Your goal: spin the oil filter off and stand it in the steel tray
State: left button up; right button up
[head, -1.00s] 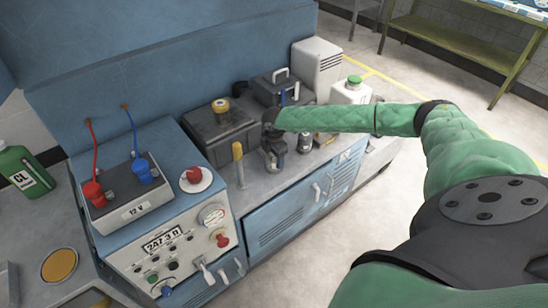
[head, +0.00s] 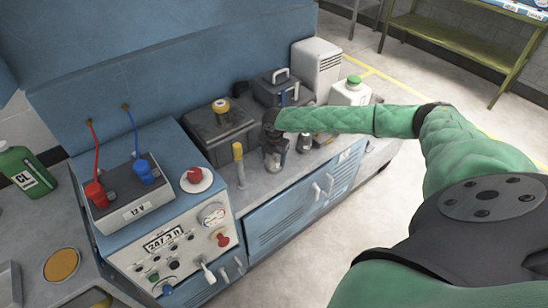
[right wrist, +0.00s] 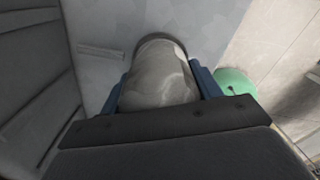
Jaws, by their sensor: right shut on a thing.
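My right gripper (head: 274,150) reaches over the bench top beside the dark box. In the right wrist view its two blue fingers (right wrist: 162,88) are shut on a rounded grey cylinder, which I take as the oil filter (right wrist: 160,72). In the head view the filter is mostly hidden by the gripper, and I cannot tell whether it is still joined to its mount. A grey metal edge (head: 9,284) at the far left may belong to the steel tray; only a part shows. My left gripper is not in view.
A yellow-topped post (head: 239,165) stands left of the gripper. A dark box (head: 219,130) and a white container with a green lid (head: 350,91) stand nearby. A control box (head: 165,235) with a battery (head: 130,192) stands to the left. A green bottle (head: 22,172) is at far left.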

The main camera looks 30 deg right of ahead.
jog(key=n, duration=0.3)
jog(key=shift+f+n, duration=0.1)
jog(key=shift+n, duration=1)
jog(key=shift+s, duration=0.1)
jog(key=n, duration=0.3)
jog(key=shift+f+n, duration=0.1)
jog(key=shift+n, duration=1)
jog(key=shift+n, duration=0.6)
jog(key=n, duration=0.4)
jog(key=shift+s+f, duration=0.1)
